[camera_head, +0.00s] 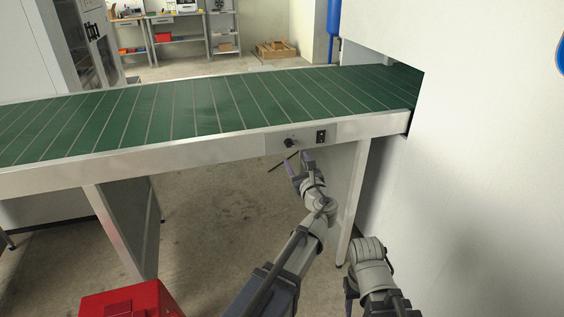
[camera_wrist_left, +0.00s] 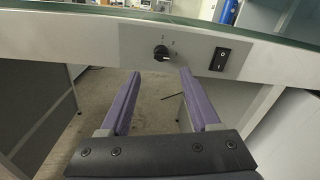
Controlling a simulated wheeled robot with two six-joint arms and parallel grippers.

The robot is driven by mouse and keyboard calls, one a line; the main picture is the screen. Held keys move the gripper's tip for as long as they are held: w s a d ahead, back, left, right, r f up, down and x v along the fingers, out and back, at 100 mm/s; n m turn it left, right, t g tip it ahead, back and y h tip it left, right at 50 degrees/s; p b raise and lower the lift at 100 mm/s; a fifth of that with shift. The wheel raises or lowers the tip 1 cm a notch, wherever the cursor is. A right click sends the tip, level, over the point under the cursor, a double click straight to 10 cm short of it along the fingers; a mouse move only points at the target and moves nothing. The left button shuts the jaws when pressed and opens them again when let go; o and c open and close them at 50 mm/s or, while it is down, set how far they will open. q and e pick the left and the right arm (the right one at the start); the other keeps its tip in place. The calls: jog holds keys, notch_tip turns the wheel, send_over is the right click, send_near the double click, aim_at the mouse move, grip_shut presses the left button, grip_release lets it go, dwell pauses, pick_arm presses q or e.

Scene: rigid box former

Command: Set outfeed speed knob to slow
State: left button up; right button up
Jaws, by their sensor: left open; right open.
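The outfeed speed knob (camera_head: 291,142) is a small black dial on the grey panel of the conveyor's front rail. In the left wrist view the knob (camera_wrist_left: 161,53) has small marks around its top and right side and a light spot at its lower right. The marks are too small to read. My left gripper (camera_head: 298,160) is open, just below and in front of the knob. In the left wrist view its purple fingers (camera_wrist_left: 157,100) are apart with nothing between them, and the knob lies beyond their tips. My right arm shows at the lower right, but its fingers cannot be seen.
A black rocker switch (camera_head: 321,136) sits right of the knob. The green conveyor belt (camera_head: 200,108) runs above the rail. A metal leg (camera_head: 354,200) and white wall (camera_head: 490,170) stand to the right. A red box (camera_head: 125,302) is at the lower left.

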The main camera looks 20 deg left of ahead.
aim_at(289, 144)
pick_arm(q)
jog(key=x, duration=0.8)
jog(key=shift+r, duration=0.2)
grip_shut()
dwell(0.5)
